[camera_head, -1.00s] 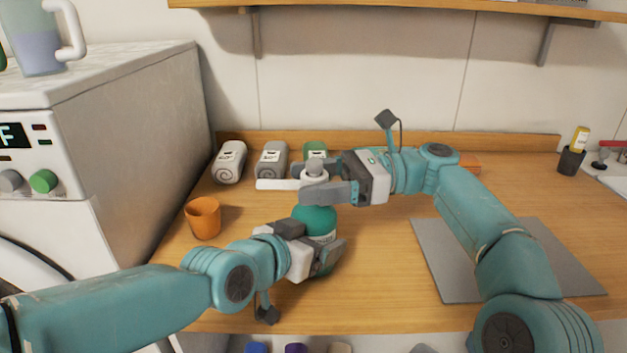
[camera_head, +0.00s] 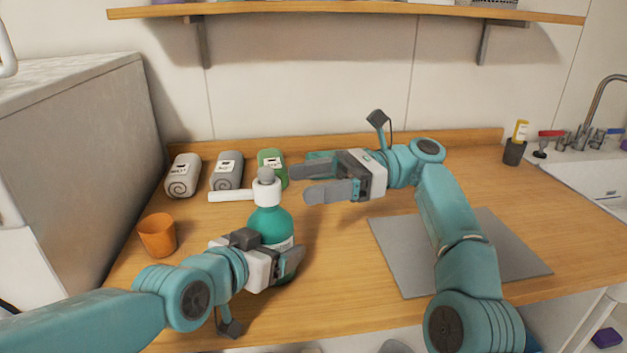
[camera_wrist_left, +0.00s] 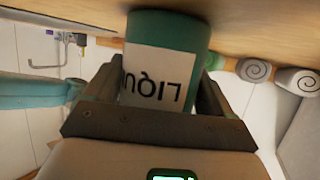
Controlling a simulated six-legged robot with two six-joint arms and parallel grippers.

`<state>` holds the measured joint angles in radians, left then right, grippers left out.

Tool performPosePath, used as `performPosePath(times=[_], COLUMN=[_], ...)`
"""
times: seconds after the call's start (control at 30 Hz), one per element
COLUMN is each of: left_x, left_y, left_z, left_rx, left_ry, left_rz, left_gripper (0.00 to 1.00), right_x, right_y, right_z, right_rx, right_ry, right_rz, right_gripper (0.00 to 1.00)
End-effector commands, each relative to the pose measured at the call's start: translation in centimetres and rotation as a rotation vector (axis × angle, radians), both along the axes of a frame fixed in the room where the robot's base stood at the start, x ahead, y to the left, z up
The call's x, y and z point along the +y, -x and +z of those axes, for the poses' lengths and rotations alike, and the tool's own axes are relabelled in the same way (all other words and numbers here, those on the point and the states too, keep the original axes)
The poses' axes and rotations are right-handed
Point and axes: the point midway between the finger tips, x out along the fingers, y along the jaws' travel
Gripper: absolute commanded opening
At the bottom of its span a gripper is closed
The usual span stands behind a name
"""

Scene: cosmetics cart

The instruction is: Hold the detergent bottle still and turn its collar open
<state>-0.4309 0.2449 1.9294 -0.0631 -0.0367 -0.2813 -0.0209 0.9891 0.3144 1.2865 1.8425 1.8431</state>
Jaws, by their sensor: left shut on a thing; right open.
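The detergent bottle (camera_head: 270,222) is teal with a white label and stands upright on the wooden counter. Its white collar (camera_head: 267,193) and pump head top it, with the long spout (camera_head: 231,196) pointing left. My left gripper (camera_head: 282,258) is shut on the bottle's body, low down. In the left wrist view the bottle (camera_wrist_left: 168,30) sits between the fingers and its label appears upside down. My right gripper (camera_head: 318,182) is open and empty, to the right of the collar and apart from it, its fingers pointing left.
Rolled towels in white (camera_head: 183,176), grey (camera_head: 227,171) and green (camera_head: 272,166) lie behind the bottle. An orange cup (camera_head: 157,235) stands to the left. A grey mat (camera_head: 398,262) lies to the right. A dark cup (camera_head: 514,152) stands near the sink (camera_head: 604,178).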

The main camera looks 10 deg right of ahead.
Motion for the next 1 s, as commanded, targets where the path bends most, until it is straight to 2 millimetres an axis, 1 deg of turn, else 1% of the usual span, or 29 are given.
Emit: performPosePath(times=[0.37,0.4,0.43,0.67,0.77,0.87,1.0], left_x=[0.0,0.0,0.0,0.1,0.5,1.5,3.1], left_y=[0.0,0.0,0.0,0.1,0.7,2.1,4.5], left_z=[-0.1,-0.1,-0.1,0.0,0.4,1.2,2.4], left_rx=[0.002,0.002,0.002,0.000,-0.001,-0.002,-0.002], left_ry=[-0.001,-0.001,-0.001,0.000,0.001,0.001,0.002], left_rz=[0.000,0.000,0.000,0.000,0.001,0.002,0.004], left_gripper=[0.26,0.94,1.00,1.00,1.00,1.00,1.00], right_x=[-0.1,-0.1,-0.1,-0.1,-0.1,-0.1,-0.1], right_y=[0.0,0.0,0.0,0.0,0.0,0.0,0.0], right_z=[0.0,0.0,0.0,0.0,0.0,0.0,0.0], right_rx=[0.001,0.001,0.001,0.001,0.001,0.001,0.001], right_ry=[0.000,0.000,0.000,0.000,0.000,0.000,0.000], right_rz=[0.001,0.001,0.001,0.001,0.001,0.001,0.001], right_gripper=[0.69,0.69,0.69,0.69,0.69,0.69,0.69])
